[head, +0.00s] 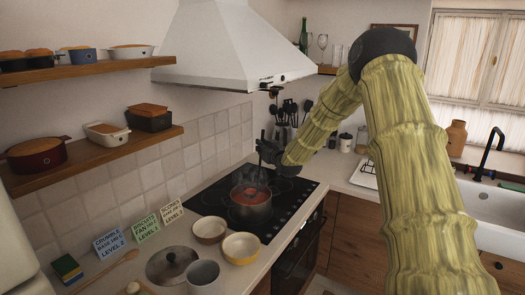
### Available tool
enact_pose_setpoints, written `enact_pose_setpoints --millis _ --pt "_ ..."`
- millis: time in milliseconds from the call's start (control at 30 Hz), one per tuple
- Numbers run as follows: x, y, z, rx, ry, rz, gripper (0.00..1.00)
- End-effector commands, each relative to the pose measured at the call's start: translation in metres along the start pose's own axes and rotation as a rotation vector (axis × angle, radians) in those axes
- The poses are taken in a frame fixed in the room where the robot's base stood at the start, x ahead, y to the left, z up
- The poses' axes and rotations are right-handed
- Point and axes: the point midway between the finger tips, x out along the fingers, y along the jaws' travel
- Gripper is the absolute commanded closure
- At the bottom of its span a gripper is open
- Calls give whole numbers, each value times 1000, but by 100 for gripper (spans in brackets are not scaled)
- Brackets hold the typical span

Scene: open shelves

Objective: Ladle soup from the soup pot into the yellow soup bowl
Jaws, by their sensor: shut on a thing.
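The soup pot (250,211) stands on the black hob with red-orange soup (249,194) inside and steam rising. My gripper (266,153) is above the pot, at its back. It is shut on the ladle (260,172), a thin dark upright handle that reaches down toward the soup. The ladle's bowl cannot be made out, and the finger contact is small and dark. The yellow soup bowl (241,258) stands on the counter in front of the pot, near the hob's edge. Its pale inside looks empty.
A second, brownish bowl (209,238) stands left of the yellow one. A pot lid (160,271) and a grey mug (205,281) are nearer. Label cards (146,227) line the wall. The range hood (222,60) hangs above, and a utensil holder (283,132) stands behind.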

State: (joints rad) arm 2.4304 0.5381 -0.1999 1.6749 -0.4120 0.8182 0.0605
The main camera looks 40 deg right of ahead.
Motion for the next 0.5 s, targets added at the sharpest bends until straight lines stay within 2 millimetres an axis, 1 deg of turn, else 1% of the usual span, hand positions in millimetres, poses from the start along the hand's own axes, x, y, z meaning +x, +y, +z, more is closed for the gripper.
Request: enact_pose_setpoints --millis 33,500 --pt "0 0 -6 0 1 0 100" --pt "-3 -3 -41 -1 0 0 100"
